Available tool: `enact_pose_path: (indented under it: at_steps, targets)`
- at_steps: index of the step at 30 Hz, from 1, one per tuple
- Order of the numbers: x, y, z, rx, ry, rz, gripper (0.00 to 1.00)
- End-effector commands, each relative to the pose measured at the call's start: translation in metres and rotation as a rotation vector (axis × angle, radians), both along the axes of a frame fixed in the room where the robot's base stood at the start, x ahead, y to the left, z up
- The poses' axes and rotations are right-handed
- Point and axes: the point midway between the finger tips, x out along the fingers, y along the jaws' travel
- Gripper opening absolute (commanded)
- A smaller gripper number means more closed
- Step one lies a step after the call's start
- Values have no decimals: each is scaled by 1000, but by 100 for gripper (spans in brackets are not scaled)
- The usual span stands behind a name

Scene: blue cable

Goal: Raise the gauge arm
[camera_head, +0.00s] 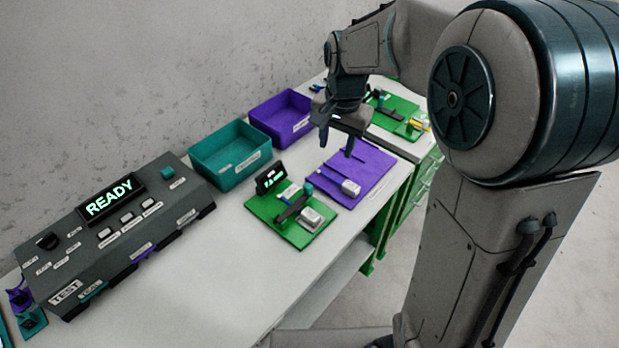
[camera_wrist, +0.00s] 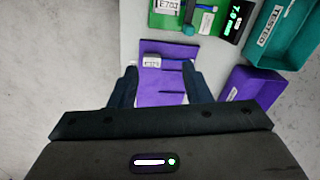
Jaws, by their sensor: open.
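The gauge is a green board (camera_head: 285,233) on the table, with a small dark display (camera_head: 270,179) showing green characters, a dark arm (camera_head: 293,208) with a teal knob, and a silver block (camera_head: 311,218). The arm looks low, lying across the board. In the wrist view the gauge board (camera_wrist: 165,20) is at the top, partly cut off, with its display (camera_wrist: 236,15) beside it. My gripper (camera_head: 337,144) is open and empty above the purple board (camera_head: 372,160), apart from the gauge. In the wrist view my gripper's fingers (camera_wrist: 160,76) straddle the purple board (camera_wrist: 172,98).
A teal bin (camera_head: 228,172) and a purple bin (camera_head: 290,140) stand along the wall. A dark console (camera_head: 115,235) reading READY is at left. Another green board (camera_head: 388,118) lies beyond my gripper. Table in front of the console is clear.

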Motion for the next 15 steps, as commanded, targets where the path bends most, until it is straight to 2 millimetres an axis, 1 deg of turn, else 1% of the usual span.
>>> enact_pose_path:
  at_steps: [1,6,10,15]
  targets:
    - [11,8,-13,-2,16,-25,44]
    - [41,30,-42,-11,54,-116,44]
    - [57,44,-61,-19,74,-173,44]
    - [68,53,-74,-27,87,-213,44]
